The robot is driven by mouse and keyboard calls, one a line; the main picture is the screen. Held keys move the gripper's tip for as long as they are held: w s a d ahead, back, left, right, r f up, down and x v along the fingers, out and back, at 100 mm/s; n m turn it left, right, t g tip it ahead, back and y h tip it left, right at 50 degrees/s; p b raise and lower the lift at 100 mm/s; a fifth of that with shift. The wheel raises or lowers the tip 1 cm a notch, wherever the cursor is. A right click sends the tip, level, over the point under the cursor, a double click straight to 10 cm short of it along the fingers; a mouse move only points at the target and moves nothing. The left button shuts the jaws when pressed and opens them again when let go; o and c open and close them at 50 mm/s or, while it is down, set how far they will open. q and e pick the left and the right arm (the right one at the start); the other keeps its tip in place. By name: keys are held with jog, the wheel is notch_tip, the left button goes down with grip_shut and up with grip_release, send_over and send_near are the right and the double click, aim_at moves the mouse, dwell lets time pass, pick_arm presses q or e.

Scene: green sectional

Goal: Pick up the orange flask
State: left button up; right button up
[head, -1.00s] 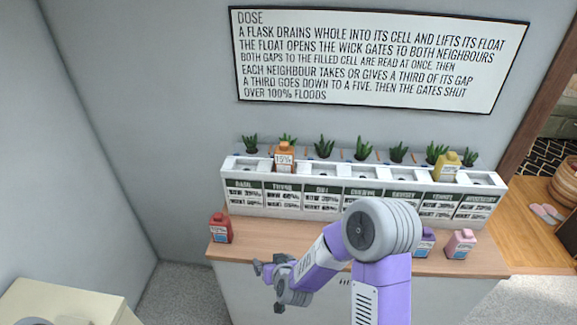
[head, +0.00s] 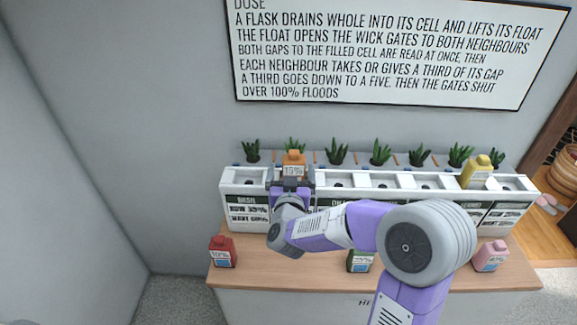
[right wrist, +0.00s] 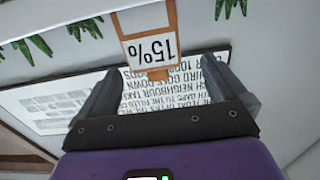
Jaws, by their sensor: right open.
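The orange flask (head: 294,158), labelled 15%, stands upright in the second cell from the left of the white planter row (head: 237,178). My right gripper (head: 291,182) is raised in front of that cell, open, just below and in front of the flask. In the right wrist view the flask (right wrist: 149,18) appears upside down, beyond the fingertips and roughly between the two open fingers (right wrist: 165,66). Nothing is held; whether a finger touches the flask cannot be told. The gripper and forearm hide the front labels of the cells there. My left gripper is out of view.
A yellow flask (head: 476,173) sits in a cell at the right. A red flask (head: 222,252), a green flask (head: 360,262) and a pink flask (head: 490,256) stand on the wooden counter (head: 300,270). Small plants line the back. A sign (head: 390,50) hangs above.

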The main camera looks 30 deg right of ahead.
aim_at(294, 165)
jog(key=shift+w+d, duration=0.45)
jog(key=shift+d, duration=0.25)
jog(key=x, duration=0.4)
jog(key=shift+f, duration=0.2)
jog(key=shift+a+r, duration=0.1)
jog(key=c, duration=1.2)
